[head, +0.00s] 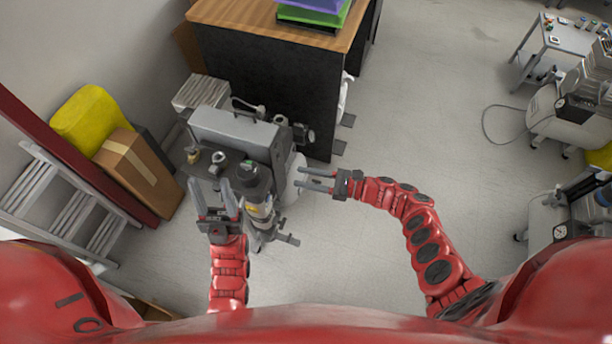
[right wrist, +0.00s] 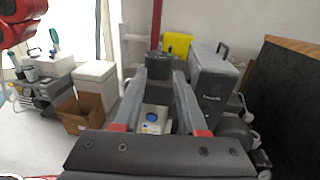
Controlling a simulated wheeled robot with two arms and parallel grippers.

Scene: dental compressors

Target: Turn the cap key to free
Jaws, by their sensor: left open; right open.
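The grey dental compressor (head: 235,133) stands on the floor left of centre in the head view. A dark cylinder (head: 250,182) with a black top and a yellow label is on its near side. In the right wrist view the dark cylinder's top (right wrist: 162,66) shows between my fingertips, farther off. I cannot make out a cap key for certain. My left gripper (head: 213,192) is open and empty, just left of the cylinder. My right gripper (head: 304,177) is open and empty, right of the cylinder and apart from it. Its fingers (right wrist: 160,88) point towards the cylinder in the right wrist view.
A wood-topped dark desk (head: 270,28) stands behind the compressor. A cart (head: 560,37) and other machines are at right. The floor between is clear.

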